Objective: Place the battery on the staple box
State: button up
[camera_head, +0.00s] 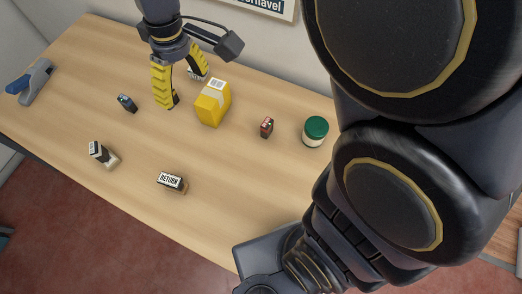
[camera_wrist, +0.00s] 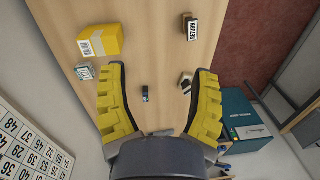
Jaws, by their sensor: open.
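My gripper (camera_head: 180,90) has yellow fingers spread apart with nothing between them, above the back of the counter. In the wrist view its fingers (camera_wrist: 158,95) frame a small dark block (camera_wrist: 145,94) lying beyond them on the counter. This block (camera_head: 127,103), dark with a bluish part, looks like the battery, though its label is too small to read. It lies left of my gripper in the head view. A small pale box with print (camera_head: 196,73), probably the staple box, is partly hidden behind a finger. It also shows at left in the wrist view (camera_wrist: 85,70).
A yellow parcel (camera_head: 212,103) stands right of my gripper, close to the small box. A red-and-black block (camera_head: 266,127) and a green-lidded jar (camera_head: 316,130) are farther right. Two stamps (camera_head: 172,182) (camera_head: 98,150) lie toward the front. A stapler (camera_head: 36,82) is at the left end.

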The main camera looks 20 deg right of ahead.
jog(key=s+d+m, duration=0.4)
jog(key=s+d, duration=0.1)
jog(key=s, duration=0.4)
jog(key=s+d+m, duration=0.4)
jog(key=s+d, duration=0.2)
jog(key=s, duration=0.3)
jog(key=shift+d+r+g+h, duration=0.15)
jog(key=shift+r+g+h, duration=0.15)
jog(key=shift+g, duration=0.1)
